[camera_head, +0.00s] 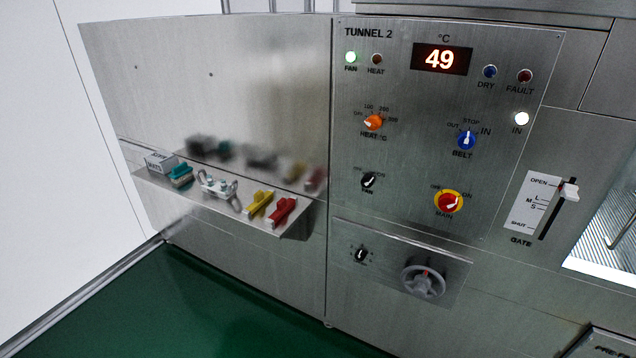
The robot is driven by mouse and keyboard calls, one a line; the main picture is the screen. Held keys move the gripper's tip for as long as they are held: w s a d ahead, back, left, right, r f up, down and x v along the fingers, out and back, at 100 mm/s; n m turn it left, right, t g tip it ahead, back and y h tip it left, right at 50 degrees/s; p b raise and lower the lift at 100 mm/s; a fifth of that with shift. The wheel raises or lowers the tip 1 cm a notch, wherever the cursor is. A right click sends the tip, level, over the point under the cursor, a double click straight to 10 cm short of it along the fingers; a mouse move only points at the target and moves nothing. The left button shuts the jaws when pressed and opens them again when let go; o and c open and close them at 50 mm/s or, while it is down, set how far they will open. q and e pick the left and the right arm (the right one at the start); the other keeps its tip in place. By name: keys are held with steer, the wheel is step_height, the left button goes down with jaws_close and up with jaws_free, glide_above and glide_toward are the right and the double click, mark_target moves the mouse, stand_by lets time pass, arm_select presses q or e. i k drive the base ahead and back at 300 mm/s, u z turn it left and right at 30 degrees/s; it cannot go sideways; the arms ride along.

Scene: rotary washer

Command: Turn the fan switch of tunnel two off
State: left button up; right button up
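The Tunnel 2 panel (400,90) is a steel control plate in the middle right of the head view. The fan switch (369,181) is a small black knob with a white mark, labelled FAN, at the panel's lower left. Its exact setting is too small to read. The green FAN lamp (351,57) at the panel's upper left is lit. Neither of my grippers shows in this view.
An orange heat knob (373,122), a blue belt knob (466,140) and a red-yellow main switch (448,202) share the panel. A handwheel (423,281) sticks out below. A shelf (220,200) with small items juts out at left. Green floor (230,310) is clear.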

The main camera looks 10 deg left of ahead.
mark_target(367, 181)
steer(key=k, duration=0.65)
steer(key=z, duration=0.5)
steer(key=i, duration=0.45)
steer(key=z, duration=0.7)
steer(key=i, duration=0.75)
steer(key=u, duration=0.75)
steer(key=i, duration=0.45)
steer(key=u, duration=0.6)
